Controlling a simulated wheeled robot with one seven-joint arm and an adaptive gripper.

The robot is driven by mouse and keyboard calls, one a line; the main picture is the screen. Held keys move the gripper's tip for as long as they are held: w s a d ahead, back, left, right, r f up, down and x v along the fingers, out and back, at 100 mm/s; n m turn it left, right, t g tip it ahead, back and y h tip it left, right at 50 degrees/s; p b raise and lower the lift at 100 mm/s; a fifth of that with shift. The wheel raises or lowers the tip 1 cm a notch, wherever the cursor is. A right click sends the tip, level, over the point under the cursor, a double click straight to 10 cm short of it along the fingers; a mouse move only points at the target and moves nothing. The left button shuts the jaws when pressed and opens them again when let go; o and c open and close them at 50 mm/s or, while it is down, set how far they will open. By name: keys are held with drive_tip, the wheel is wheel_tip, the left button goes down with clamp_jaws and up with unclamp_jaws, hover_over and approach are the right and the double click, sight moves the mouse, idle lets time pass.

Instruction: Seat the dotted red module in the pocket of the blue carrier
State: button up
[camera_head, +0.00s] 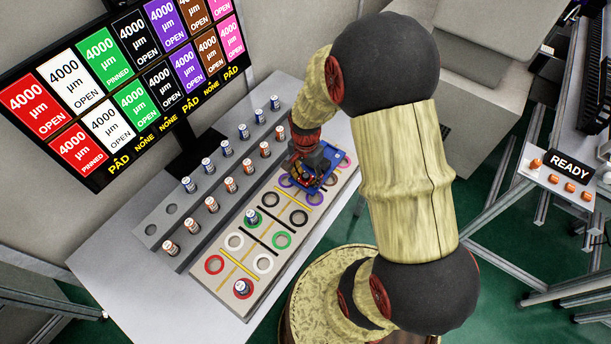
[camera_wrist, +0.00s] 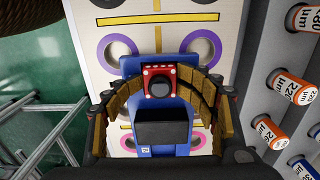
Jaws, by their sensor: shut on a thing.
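The dotted red module (camera_wrist: 160,70) shows in the wrist view as a red block with white dots and a black round centre. My gripper (camera_wrist: 161,80) has its curved, banded fingers closed on its two sides. The blue carrier (camera_wrist: 133,65) lies under and around the module, with more blue showing nearer the wrist. In the head view, the carrier (camera_head: 338,157) is at the far end of the light board, partly covered by my gripper (camera_head: 308,172). The pocket is hidden, and I cannot tell whether the module is inside or above it.
The light board (camera_head: 262,228) bears coloured rings and several small labelled cylinders. A grey stepped rack (camera_head: 185,250) with more cylinders stands along its left side. A monitor (camera_head: 125,80) stands behind. A READY box (camera_head: 560,175) is at the right.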

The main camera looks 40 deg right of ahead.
wheel_tip(320, 180, up, 13)
drive_tip(key=p, duration=0.3)
wheel_tip(320, 180, up, 11)
drive_tip(key=n+t, duration=0.2)
drive_tip(key=n, duration=0.3)
hover_over(306, 175)
drive_tip(key=s+a, duration=0.2)
drive_tip(key=a, duration=0.3)
drive_tip(key=s+a+r+n+t, duration=0.3)
drive_tip(key=s+a+r+n, duration=0.4)
drive_tip(key=s+r+n, duration=0.2)
wheel_tip(306, 175, up, 3)
drive_tip(key=shift+s+f+t, duration=0.15)
drive_tip(key=shift+s+t, duration=0.15)
drive_tip(key=shift+s, duration=0.4)
drive_tip(key=shift+a, duration=0.1)
drive_tip(key=shift+f+b, duration=1.1)
drive_tip(key=shift+f, duration=0.15)
